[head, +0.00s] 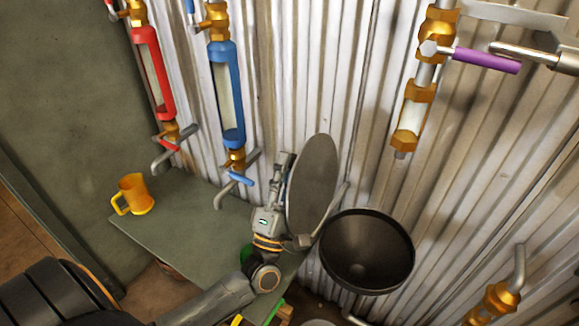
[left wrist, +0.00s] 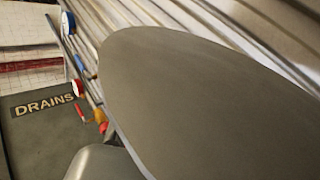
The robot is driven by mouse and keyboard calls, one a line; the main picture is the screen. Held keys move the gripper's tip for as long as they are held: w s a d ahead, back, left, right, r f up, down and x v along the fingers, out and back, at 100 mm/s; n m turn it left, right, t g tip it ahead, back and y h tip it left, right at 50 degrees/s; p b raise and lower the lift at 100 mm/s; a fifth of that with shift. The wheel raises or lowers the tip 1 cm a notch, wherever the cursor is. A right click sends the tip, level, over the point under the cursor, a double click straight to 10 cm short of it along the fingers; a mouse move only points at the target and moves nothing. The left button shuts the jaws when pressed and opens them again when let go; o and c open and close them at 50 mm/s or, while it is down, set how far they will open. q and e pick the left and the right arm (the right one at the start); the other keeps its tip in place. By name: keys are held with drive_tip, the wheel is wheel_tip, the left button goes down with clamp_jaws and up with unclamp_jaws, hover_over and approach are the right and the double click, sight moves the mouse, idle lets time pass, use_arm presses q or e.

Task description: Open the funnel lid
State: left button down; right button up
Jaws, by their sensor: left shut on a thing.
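The funnel (head: 366,252) is a dark round bowl in the lower middle of the head view, and its mouth is uncovered. The funnel lid (head: 313,186) is a grey disc standing steeply tilted up at the funnel's left side. In the left wrist view the lid (left wrist: 215,105) fills the middle and right. My left gripper (head: 284,168) is at the lid's left edge, shut on the lid; the exact contact is partly hidden. My right gripper is not in view.
A green-grey table (head: 180,225) holds a yellow mug (head: 136,194) on the left. Red (head: 153,75) and blue (head: 226,95) sight tubes and a brass one with a purple handle (head: 487,61) stand along the corrugated wall. A "DRAINS" label (left wrist: 45,105) shows in the left wrist view.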

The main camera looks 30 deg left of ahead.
use_arm(q)
drive_tip(key=shift+f, duration=0.1)
drive_tip(key=c, duration=1)
unclamp_jaws()
drive_tip(key=v, duration=1.2)
drive_tip(key=shift+s, duration=0.1)
